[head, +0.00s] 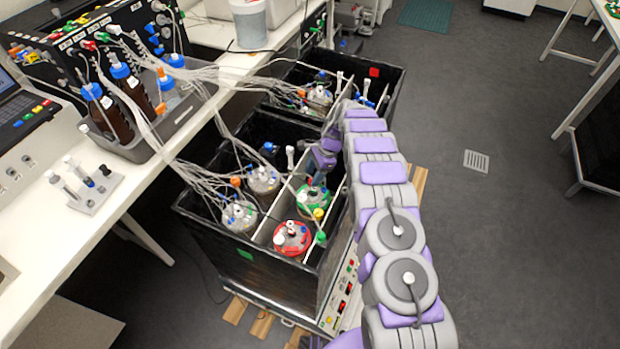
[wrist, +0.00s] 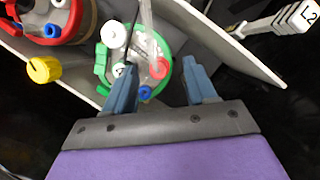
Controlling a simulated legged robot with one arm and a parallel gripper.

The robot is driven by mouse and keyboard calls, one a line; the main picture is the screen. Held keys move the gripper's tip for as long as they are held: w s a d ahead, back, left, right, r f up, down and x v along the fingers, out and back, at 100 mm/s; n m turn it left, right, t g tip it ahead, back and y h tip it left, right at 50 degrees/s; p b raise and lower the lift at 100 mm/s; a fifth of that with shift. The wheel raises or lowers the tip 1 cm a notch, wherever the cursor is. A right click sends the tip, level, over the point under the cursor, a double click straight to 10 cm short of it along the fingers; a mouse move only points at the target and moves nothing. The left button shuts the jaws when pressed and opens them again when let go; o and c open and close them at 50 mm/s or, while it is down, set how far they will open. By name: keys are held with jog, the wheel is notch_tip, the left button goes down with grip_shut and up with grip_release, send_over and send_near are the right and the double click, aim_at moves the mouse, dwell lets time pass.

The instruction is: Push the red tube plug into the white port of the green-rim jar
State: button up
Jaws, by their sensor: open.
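The green-rim jar (head: 314,196) stands in the near black box, behind the red-rim jar (head: 292,238). In the wrist view the green-rim jar (wrist: 166,48) lies beyond my fingertips. A white round port or cap (wrist: 114,34) stands at the left of its lid. A small red piece (wrist: 161,68), which looks like the red tube plug, shows between my fingers near a pale clear tube (wrist: 148,22). I cannot tell whether it sits in a port. My gripper (wrist: 159,66) is open over the lid, with a finger on each side. In the head view my gripper (head: 318,172) is small and partly hidden.
A white divider (wrist: 232,52) runs close to the right of the jar. Many clear tubes (head: 205,180) cross the box from the left bench.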

jog(key=p+v, duration=0.2)
jog(key=v, duration=1.1)
jog(key=shift+r, duration=0.3)
jog(key=shift+w+d, duration=0.1)
jog(key=shift+d, duration=0.05)
